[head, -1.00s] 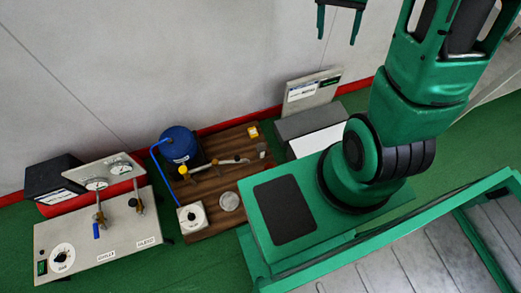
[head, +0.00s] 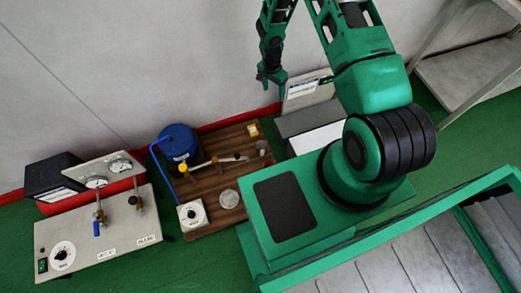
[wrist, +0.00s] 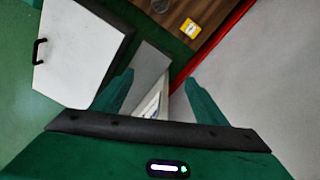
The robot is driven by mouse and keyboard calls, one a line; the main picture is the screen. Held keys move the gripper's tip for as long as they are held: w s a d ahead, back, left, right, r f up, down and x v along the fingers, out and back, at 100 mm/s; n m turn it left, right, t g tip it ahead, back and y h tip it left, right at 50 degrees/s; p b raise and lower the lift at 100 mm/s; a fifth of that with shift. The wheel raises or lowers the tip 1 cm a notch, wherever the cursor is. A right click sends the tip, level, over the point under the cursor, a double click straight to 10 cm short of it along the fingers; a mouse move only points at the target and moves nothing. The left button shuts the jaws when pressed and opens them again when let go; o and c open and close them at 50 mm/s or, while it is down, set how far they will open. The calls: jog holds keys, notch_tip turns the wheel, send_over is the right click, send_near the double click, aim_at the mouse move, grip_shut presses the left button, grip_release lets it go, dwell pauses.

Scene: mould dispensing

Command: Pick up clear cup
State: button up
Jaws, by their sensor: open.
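A small clear cup (head: 261,145) stands at the back right of the brown wooden board (head: 212,210), just below a yellow box in the head view. At the top edge of the wrist view, a small round greyish thing (wrist: 160,5) on the board looks like this cup, partly cut off. My gripper (head: 273,80) hangs above and behind the board, near the wall, clear of the cup. In the wrist view its two green fingers (wrist: 160,92) are spread apart with nothing between them.
The board also carries a blue tank (head: 178,143), a pipe with valves, a dial box (head: 192,215) and the yellow box (head: 253,129). A white-fronted box (head: 318,140) and an upright sign panel (head: 307,92) stand right of it. A gauge panel (head: 100,235) lies left.

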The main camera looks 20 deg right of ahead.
jog(key=s+a+f+m, duration=0.1)
jog(key=s+a+f, duration=0.15)
jog(key=f, duration=0.45)
jog(key=s+a+f+m, duration=0.1)
jog(key=a+f, duration=0.2)
jog(key=f, duration=0.3)
jog(key=m+y, duration=0.1)
send_over(261, 146)
jog(key=s, duration=0.2)
notch_tip(261, 146, down, 10)
jog(key=f, duration=0.4)
jog(key=shift+s+a+f, duration=0.15)
jog(key=shift+a+f, duration=0.15)
jog(key=shift+a, duration=0.05)
jog(key=shift+a+f, duration=0.1)
jog(key=shift+f, duration=3.2)
jog(key=shift+c, duration=0.2)
jog(key=c, duration=1.1)
jog(key=shift+o, duration=0.2)
jog(key=shift+r, duration=0.1)
